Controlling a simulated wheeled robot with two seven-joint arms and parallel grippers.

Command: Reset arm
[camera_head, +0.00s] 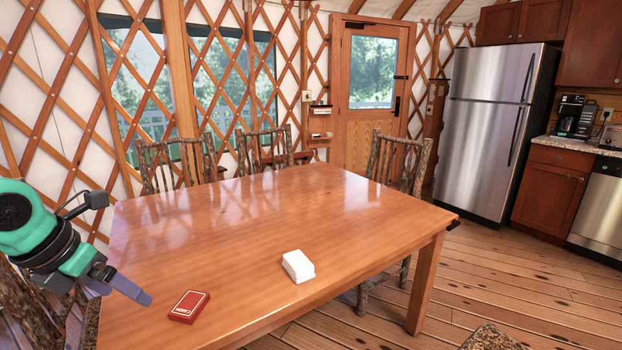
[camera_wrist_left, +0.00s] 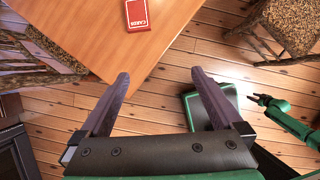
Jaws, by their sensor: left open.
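My left gripper (camera_head: 138,292) is at the left edge of the wooden table in the head view, with its arm coming in from the left. The left wrist view shows its two fingers (camera_wrist_left: 161,76) wide apart with nothing between them. A red card box (camera_head: 189,306) marked CARDS lies flat on the table, just right of the gripper and apart from it. The box also shows at the top of the left wrist view (camera_wrist_left: 138,15).
The wooden table (camera_head: 220,215) holds a white stack (camera_head: 298,266) near its middle; the rest of its top is clear. Rustic chairs (camera_head: 398,160) stand around it. A steel fridge (camera_head: 487,130) is at the back right. Green parts of my body show in the left wrist view.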

